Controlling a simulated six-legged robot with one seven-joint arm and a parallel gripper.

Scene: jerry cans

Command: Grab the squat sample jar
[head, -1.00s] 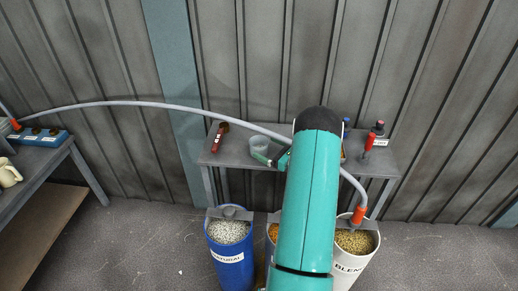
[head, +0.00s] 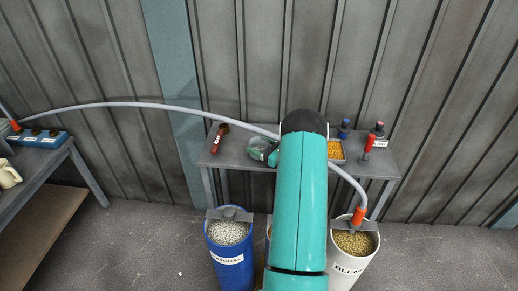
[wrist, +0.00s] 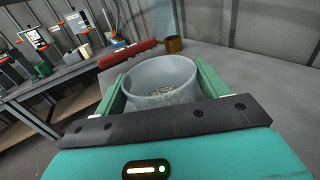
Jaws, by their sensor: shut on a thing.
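The squat sample jar (wrist: 160,78) is a low, wide, translucent grey cup with some pale granules inside. In the wrist view it sits between the two green fingers of my gripper (wrist: 160,90), which are shut on its sides. In the head view the jar (head: 259,143) shows at the left of the small grey bench, partly hidden by my gripper (head: 268,152) and arm. I cannot tell whether its base touches the bench top.
The bench (head: 220,158) also holds a dark red tool (head: 218,138), a tray of orange pellets (head: 336,150) and a red-handled item (head: 368,143). A grey hose arches across. Blue (head: 230,245) and white (head: 352,262) bins stand in front. Another table (head: 40,160) is at left.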

